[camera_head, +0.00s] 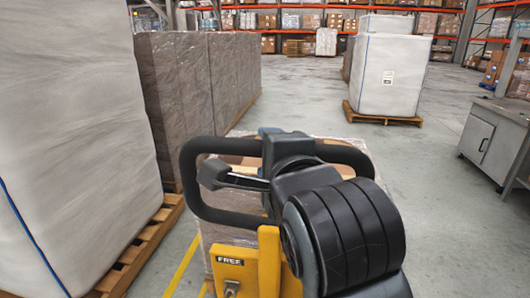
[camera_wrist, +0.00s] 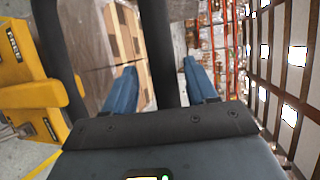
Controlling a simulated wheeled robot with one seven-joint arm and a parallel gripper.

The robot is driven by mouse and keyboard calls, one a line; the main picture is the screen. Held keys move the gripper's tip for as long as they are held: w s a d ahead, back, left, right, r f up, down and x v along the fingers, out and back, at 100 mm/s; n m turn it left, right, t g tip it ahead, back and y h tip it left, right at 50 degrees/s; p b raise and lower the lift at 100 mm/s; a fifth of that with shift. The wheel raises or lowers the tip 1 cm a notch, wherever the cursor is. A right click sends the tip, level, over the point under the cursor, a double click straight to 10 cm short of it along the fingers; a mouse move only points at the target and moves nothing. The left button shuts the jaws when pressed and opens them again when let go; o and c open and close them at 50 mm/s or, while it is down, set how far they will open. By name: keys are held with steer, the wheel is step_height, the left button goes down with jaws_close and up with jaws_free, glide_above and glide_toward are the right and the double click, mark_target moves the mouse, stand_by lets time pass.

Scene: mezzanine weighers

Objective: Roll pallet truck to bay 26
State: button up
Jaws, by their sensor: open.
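The pallet truck shows in the head view as a yellow body (camera_head: 240,262) marked FREE with a black loop handle (camera_head: 196,205). My gripper is near the handle's top bar, mostly hidden by my arm. In the wrist view the blue fingers of my gripper (camera_wrist: 159,66) are open, one on each side of the black handle bar (camera_wrist: 160,45). I cannot tell whether they touch it. The yellow body (camera_wrist: 28,65) is at left there. A carton load (camera_head: 222,180), apparently wrapped, stands just beyond the handle. I see no sign for bay 26.
A white wrapped pallet load (camera_head: 75,110) and a grey-brown wrapped row (camera_head: 190,85) stand close on the left. Another white load (camera_head: 388,75) stands ahead right. A grey metal cabinet (camera_head: 492,140) is at right. Open floor (camera_head: 300,95) lies ahead, with racks (camera_head: 300,20) behind.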

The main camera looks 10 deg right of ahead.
steer(key=v, duration=0.4)
steer(key=shift+s, duration=0.4)
